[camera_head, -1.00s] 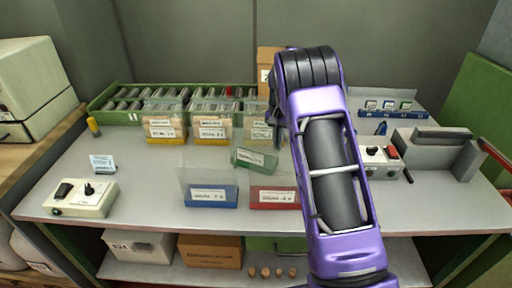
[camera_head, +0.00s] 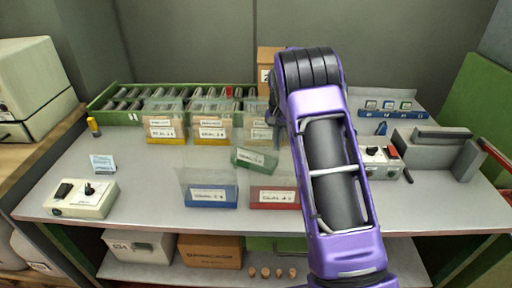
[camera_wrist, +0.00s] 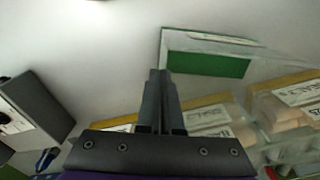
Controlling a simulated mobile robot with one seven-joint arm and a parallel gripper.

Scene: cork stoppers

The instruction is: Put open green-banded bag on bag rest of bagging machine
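The green-banded bag (camera_head: 255,158) is clear with a green band and a white label. It hangs tilted over the middle of the table in the head view. In the wrist view the same bag (camera_wrist: 208,66) shows its green band just past my fingertips. My gripper (camera_wrist: 160,75) has its fingers nearly together at the side edge of this bag, and appears shut on it. In the head view my arm hides the gripper. The bagging machine appears to be the grey unit (camera_head: 438,150) at the right, with a white control box (camera_head: 378,155) beside it; its bag rest cannot be made out.
Yellow-banded bags (camera_head: 165,130) stand behind the green-banded bag. A blue-banded bag (camera_head: 209,195) and a red-banded bag (camera_head: 273,197) stand in front. A green tray (camera_head: 110,108) lies at the back. A switch box (camera_head: 82,197) sits front left.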

